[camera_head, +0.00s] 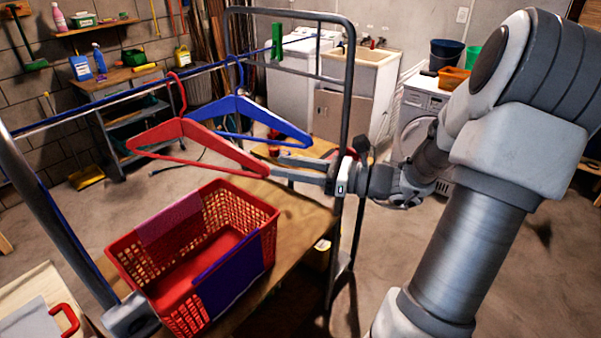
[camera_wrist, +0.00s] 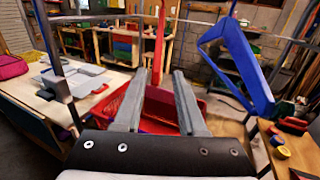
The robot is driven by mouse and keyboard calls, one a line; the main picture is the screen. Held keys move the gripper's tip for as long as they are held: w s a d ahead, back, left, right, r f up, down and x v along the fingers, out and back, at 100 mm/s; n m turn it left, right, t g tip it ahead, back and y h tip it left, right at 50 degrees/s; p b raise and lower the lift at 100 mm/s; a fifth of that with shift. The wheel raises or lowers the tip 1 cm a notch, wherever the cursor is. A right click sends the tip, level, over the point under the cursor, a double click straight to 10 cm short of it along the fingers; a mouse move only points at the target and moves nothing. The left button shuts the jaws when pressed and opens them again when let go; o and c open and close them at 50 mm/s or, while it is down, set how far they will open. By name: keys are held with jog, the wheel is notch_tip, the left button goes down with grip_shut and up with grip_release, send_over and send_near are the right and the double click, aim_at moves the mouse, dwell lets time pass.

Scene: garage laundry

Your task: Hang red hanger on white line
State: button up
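The red hanger (camera_head: 195,137) hangs with its hook at a thin line (camera_head: 75,113), which looks bluish in the head view and pale in the wrist view (camera_wrist: 200,21). Its body sits above the red basket, slightly tilted. My gripper (camera_head: 274,164) points left at the hanger's right corner. In the wrist view my gripper (camera_wrist: 156,72) has its two fingers apart, with the red hanger (camera_wrist: 160,45) seen edge-on beyond and between the tips. I see no finger closed on it. Whether the hook bears fully on the line is too small to tell.
A blue hanger (camera_head: 245,108) hangs just right of the red one. A red basket (camera_head: 118,262) stands on a wooden table (camera_head: 300,222) below. A dark metal frame (camera_head: 349,90) rises beside my gripper.

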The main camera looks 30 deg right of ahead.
aim_at(253, 167)
jog(key=shift+b+x, duration=0.3)
jog(key=shift+x, duration=3.6)
grip_shut()
notch_tip(253, 167, up, 5)
jog(key=p, duration=0.5)
jog(key=shift+f, duration=0.15)
jog(key=shift+s+f, duration=0.1)
jog(key=shift+f, duration=0.05)
